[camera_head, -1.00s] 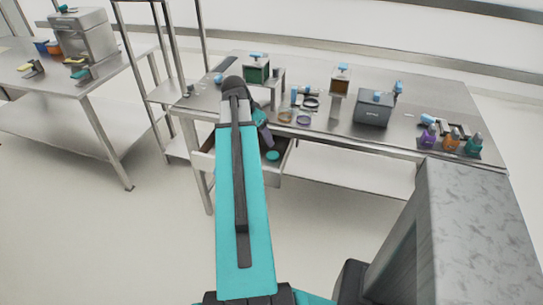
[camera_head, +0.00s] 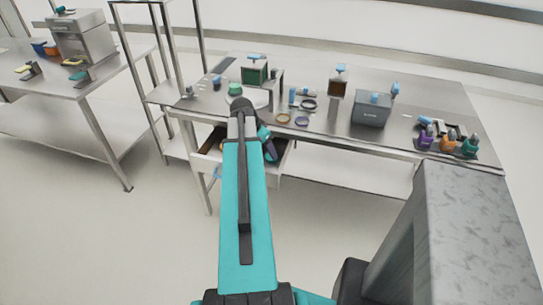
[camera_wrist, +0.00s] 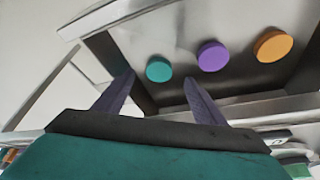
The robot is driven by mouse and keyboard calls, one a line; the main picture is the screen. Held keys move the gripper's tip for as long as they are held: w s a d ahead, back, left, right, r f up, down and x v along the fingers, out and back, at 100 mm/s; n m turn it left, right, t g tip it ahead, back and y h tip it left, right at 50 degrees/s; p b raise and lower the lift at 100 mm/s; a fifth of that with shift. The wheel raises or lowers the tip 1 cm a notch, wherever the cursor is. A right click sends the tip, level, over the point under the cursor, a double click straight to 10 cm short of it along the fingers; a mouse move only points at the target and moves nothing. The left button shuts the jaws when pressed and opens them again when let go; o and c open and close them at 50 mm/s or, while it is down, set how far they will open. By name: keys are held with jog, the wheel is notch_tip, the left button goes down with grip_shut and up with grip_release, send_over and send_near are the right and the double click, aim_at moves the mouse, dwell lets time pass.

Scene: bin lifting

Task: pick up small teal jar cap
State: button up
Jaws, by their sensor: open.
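The small teal jar cap (camera_wrist: 159,69) lies in an open metal drawer (camera_wrist: 118,62), at the left of a row with a purple cap (camera_wrist: 213,56) and an orange cap (camera_wrist: 272,45). My gripper (camera_wrist: 158,80) is open and empty, its two purple fingers pointing toward the drawer. In the wrist view the teal cap shows between and just beyond the fingertips. I cannot tell the exact gap to it. In the head view my gripper (camera_head: 269,148) is over the drawer under the table, partly behind my arm, and the teal cap is hidden.
The steel table (camera_head: 330,128) stands above the drawer and carries a grey box (camera_head: 371,110), a green-filled container (camera_head: 255,74) and several small bottles at the right. A shelf rack stands left of the table. The floor in front is clear.

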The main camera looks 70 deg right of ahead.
aim_at(269, 158)
jog(key=shift+d+f, duration=0.1)
jog(key=shift+f, duration=0.1)
dwell(0.3)
jog(key=shift+p+x, duration=0.9)
jog(key=shift+x, duration=1.6)
jog(key=shift+s, duration=0.1)
jog(key=c, duration=1.1)
